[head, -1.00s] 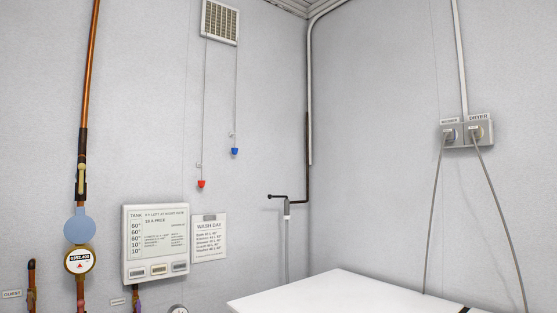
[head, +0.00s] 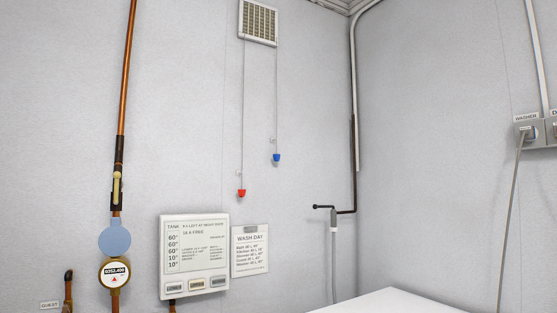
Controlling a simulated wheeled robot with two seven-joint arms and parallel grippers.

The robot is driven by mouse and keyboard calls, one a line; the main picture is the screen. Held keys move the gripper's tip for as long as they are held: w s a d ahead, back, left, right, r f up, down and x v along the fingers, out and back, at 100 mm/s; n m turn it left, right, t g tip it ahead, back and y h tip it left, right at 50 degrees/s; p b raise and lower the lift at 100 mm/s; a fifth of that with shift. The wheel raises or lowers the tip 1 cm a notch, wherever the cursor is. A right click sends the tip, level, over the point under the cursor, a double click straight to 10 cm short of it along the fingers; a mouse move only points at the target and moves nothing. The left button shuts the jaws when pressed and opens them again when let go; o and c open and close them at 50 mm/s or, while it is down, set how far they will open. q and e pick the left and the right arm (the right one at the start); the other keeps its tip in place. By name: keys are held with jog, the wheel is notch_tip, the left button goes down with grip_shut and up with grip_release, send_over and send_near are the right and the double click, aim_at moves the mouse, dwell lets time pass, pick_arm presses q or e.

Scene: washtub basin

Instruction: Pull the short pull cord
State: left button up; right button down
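Two thin pull cords hang from a vent grille (head: 258,22) high on the back wall. The shorter cord (head: 277,100) is on the right and ends in a blue pull (head: 276,157). The longer cord (head: 243,110) is on the left and ends in a red pull (head: 241,193), lower down. Both hang straight, close to the wall, with a small tag beside each near its lower end. Neither of my grippers is in view, and nothing touches the cords.
Below the cords are a tank panel (head: 194,256) and a wash-day notice (head: 250,250). A copper pipe with a round meter (head: 115,273) stands left. A dark pipe arm (head: 333,210) juts out right of the cords. A white top (head: 400,301) lies at lower right; sockets (head: 535,131) are at far right.

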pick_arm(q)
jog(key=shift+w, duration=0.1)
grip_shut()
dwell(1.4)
